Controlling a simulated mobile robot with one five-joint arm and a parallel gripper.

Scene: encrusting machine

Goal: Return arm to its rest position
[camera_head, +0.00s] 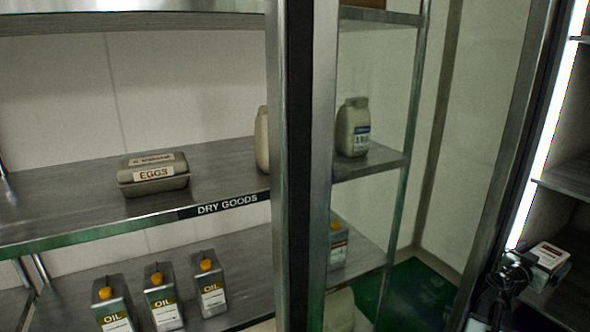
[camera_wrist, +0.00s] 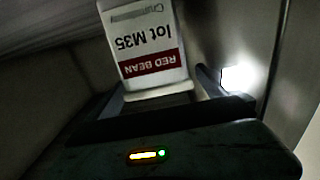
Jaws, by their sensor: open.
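My gripper (camera_head: 518,270) is at the lower right of the head view, dark and partly lost in shadow. It is open, close in front of a white package (camera_head: 549,256) with a red-striped label on a shelf. In the wrist view the package (camera_wrist: 148,50) fills the upper middle. Its label appears upside down and reads "RED BEAN" and "lot M35". The package stands just beyond or between the open jaws; I cannot tell whether they touch it. The fingertips are hard to make out.
The package's dark shelf (camera_head: 568,293) is beside a bright light strip (camera_head: 546,135). A metal post (camera_head: 303,160) crosses the middle. Oil cans (camera_head: 163,296) stand below. Green floor (camera_head: 415,297) shows.

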